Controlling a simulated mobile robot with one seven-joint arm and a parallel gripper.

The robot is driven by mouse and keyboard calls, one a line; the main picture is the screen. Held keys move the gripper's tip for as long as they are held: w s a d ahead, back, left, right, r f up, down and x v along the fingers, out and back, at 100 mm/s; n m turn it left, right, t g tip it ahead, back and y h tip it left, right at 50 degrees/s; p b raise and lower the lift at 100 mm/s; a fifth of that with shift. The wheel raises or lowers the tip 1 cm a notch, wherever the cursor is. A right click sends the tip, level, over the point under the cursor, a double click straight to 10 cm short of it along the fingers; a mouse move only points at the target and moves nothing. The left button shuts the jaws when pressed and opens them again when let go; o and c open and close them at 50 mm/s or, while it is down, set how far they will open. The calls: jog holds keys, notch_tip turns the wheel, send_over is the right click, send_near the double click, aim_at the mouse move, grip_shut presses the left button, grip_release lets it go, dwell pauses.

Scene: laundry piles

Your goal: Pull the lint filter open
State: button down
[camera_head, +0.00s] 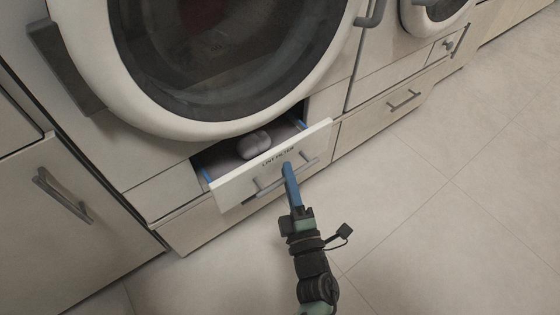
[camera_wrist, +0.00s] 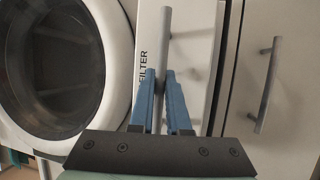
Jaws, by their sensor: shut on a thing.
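The lint filter drawer (camera_head: 235,186) is pulled partly out below the round dryer door. Its white front is lettered "LINT FILTER" and bears a grey bar handle (camera_head: 268,186). A grey, lumpy thing (camera_head: 254,144) lies inside the drawer. My gripper (camera_head: 288,168) reaches the drawer front from below, its blue fingers at the handle. In the wrist view the fingers (camera_wrist: 162,76) are shut on the handle bar (camera_wrist: 163,50), which runs upright in that picture. The fingers hide part of the handle.
The dryer's large round door (camera_head: 170,118) overhangs the drawer. A cabinet with a handle (camera_head: 62,195) stands at the left. A second drawer with a handle (camera_head: 404,100) is at the right and is shut. The tiled floor (camera_head: 440,220) in front is clear.

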jog(key=s+d+p, duration=0.2)
jog(key=s+d, duration=0.4)
jog(key=s, duration=0.2)
jog(key=shift+s, duration=0.25)
jog(key=c, duration=0.9)
grip_release()
jog(key=shift+d, duration=0.1)
jog(key=p+v, duration=0.3)
jog(key=v, duration=1)
jog(key=shift+f, duration=0.15)
jog(key=shift+w, duration=0.1)
